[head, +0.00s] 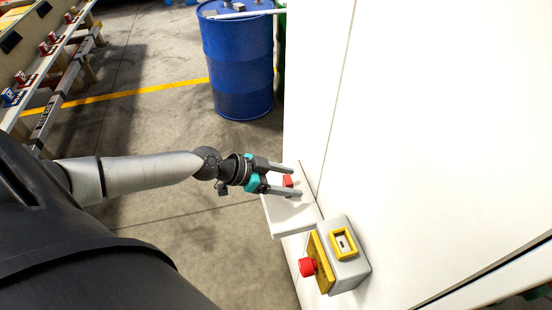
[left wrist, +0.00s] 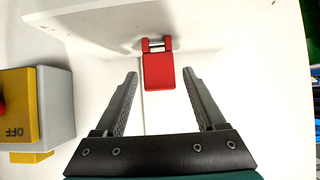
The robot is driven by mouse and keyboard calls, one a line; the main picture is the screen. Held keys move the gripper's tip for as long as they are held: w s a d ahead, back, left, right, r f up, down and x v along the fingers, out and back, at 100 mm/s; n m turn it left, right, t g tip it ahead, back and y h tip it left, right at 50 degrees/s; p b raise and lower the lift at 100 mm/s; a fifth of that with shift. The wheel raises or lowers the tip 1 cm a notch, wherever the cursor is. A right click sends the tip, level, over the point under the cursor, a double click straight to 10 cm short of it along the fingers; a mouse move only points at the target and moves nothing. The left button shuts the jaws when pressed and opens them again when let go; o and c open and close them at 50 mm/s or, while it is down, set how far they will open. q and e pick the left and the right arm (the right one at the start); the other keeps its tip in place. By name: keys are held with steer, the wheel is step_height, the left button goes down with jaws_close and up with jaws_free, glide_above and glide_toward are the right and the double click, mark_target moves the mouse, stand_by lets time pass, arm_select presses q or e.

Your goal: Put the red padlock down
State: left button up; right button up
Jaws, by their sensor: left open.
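The red padlock (head: 288,181) is at the small white shelf (head: 291,222) on the white panel. In the left wrist view, the padlock (left wrist: 159,72) has its red body towards me and its shackle on the far side, near the shelf (left wrist: 110,22). I cannot tell exactly how it rests there. My left gripper (head: 296,182) is open, with one finger on each side of the padlock. In the left wrist view, the left gripper's fingertips (left wrist: 161,80) show gaps on both sides of the padlock. My right gripper is not in view.
A grey and yellow switch box (head: 343,262) with a red knob (head: 307,267) is close to the shelf. A blue drum (head: 238,65) stands behind on the floor. A rack with several small red and blue items (head: 45,48) is at far left. Floor between is clear.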

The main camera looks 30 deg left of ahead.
mark_target(284, 181)
arm_select(q)
steer(key=shift+b+v, duration=0.4)
steer(key=shift+v, duration=3.2)
steer(key=shift+p+v, duration=0.65)
steer(key=shift+v, duration=1.85)
steer(key=shift+d, duration=0.1)
